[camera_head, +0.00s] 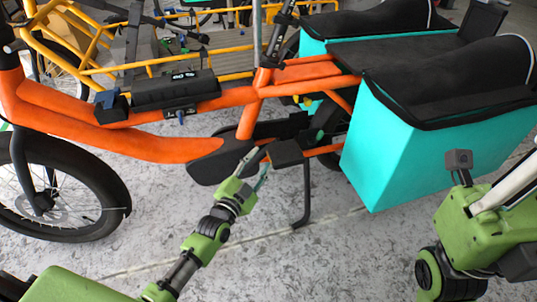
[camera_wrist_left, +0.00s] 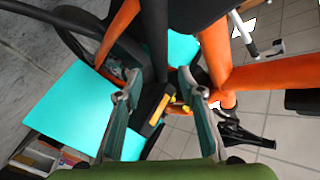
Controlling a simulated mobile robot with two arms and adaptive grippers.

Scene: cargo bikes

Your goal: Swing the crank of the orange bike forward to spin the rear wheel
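The orange bike (camera_head: 150,145) stands side-on in the head view, its front wheel at the left. A black pedal (camera_head: 286,153) and the dark crank area (camera_head: 215,165) sit low in its middle. My left gripper (camera_head: 258,163) is just left of this pedal. In the left wrist view, its two fingers (camera_wrist_left: 162,98) are apart, with a dark bar and a black piece with yellow edges (camera_wrist_left: 156,110) showing between or beyond them; contact is unclear. The rear wheel (camera_head: 333,122) is mostly hidden by a cyan bag. My right arm shows at the right; its fingertips are not visible.
Cyan panniers with black covers (camera_head: 385,150) flank the bike's rear. A black kickstand leg (camera_head: 305,195) reaches the floor near the pedal. A yellow bike frame (camera_head: 100,70) stands behind. The concrete floor (camera_head: 345,255) in front is clear.

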